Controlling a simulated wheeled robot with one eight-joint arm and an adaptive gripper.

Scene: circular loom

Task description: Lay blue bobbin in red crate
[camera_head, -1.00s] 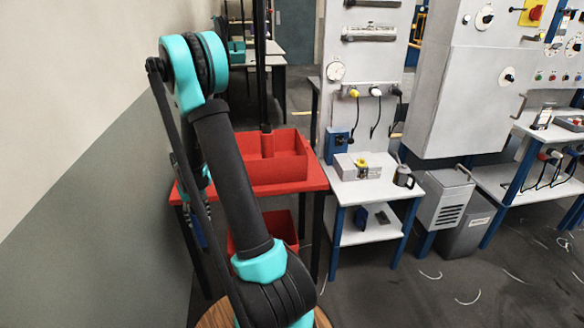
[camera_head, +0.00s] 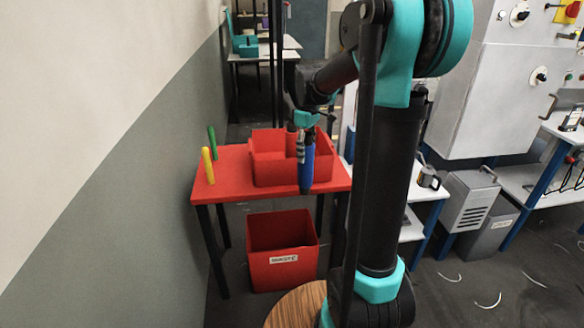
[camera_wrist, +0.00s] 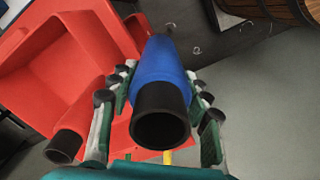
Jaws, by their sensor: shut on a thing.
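The blue bobbin (camera_head: 307,170) has a dark end and hangs nearly upright in my gripper (camera_head: 304,143) in the head view. My gripper is shut around it. The wrist view shows the blue bobbin (camera_wrist: 159,70) between both fingers (camera_wrist: 160,95), its black end toward the camera. The red crate (camera_head: 268,174) stands on the red table, behind the bobbin in the head view. In the wrist view the crate (camera_wrist: 40,55) lies to the left of the bobbin. The bobbin's height above the crate is hard to tell.
A red tube with a dark end (camera_wrist: 72,140) shows by the crate in the wrist view. Yellow (camera_head: 208,166) and green (camera_head: 212,141) rods stand at the left of the red table (camera_head: 235,187). A labelled red bin (camera_head: 283,268) is below. A wall rises at left.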

